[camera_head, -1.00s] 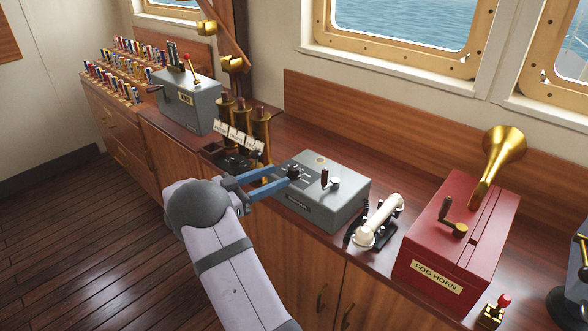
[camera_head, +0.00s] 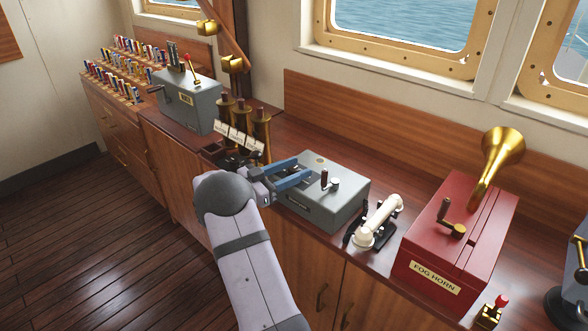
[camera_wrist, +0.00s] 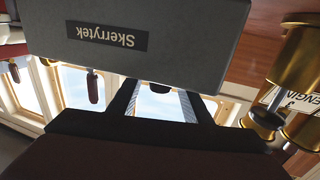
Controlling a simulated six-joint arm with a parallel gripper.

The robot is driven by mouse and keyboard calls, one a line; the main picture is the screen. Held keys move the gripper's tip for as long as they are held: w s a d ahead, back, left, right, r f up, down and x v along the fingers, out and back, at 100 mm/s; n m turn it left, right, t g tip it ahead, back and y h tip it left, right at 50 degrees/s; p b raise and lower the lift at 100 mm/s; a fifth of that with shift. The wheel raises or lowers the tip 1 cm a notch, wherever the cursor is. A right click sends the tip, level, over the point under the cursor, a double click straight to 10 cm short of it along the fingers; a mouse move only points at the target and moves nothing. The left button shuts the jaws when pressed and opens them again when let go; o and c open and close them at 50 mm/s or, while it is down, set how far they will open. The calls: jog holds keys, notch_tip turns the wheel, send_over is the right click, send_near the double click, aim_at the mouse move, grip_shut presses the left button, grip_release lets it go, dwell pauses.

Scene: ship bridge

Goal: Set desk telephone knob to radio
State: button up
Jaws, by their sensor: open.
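The grey desk unit (camera_head: 340,198) sits on the wooden counter, with an upright brown-handled lever (camera_head: 324,178) and a small pale round knob (camera_head: 335,184) on top. Its nameplate reads Skerrytek, upside down in the wrist view (camera_wrist: 107,38). A white telephone handset (camera_head: 378,221) rests on a black base to its right. My gripper (camera_head: 304,168) is open over the left part of the unit's top. In the wrist view, a dark knob (camera_wrist: 160,86) shows partly past the unit's edge, between my two fingers (camera_wrist: 160,102). Its pointer and setting cannot be read.
A red fog horn box (camera_head: 455,250) with a brass horn stands to the right. Brass cylinders (camera_head: 242,125) with white labels stand close on the left of my gripper. A grey lever box (camera_head: 188,104) is farther left. The counter behind the unit is clear.

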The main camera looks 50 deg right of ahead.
jog(key=c, duration=1.1)
jog(key=shift+g, duration=0.3)
jog(key=shift+o, duration=0.2)
jog(key=shift+m+g+y, duration=0.6)
jog(key=shift+m+g, duration=0.6)
jog(key=shift+g, duration=0.3)
jog(key=shift+m+g+y+b, duration=0.3)
jog(key=shift+m+g+b, duration=0.1)
jog(key=shift+g, duration=0.2)
jog(key=shift+r+m+g+y+b, duration=0.1)
jog(key=shift+m+g+y+b, duration=0.25)
jog(key=shift+m+g+y, duration=0.45)
jog(key=o, duration=1.1)
jog(key=shift+c, duration=0.2)
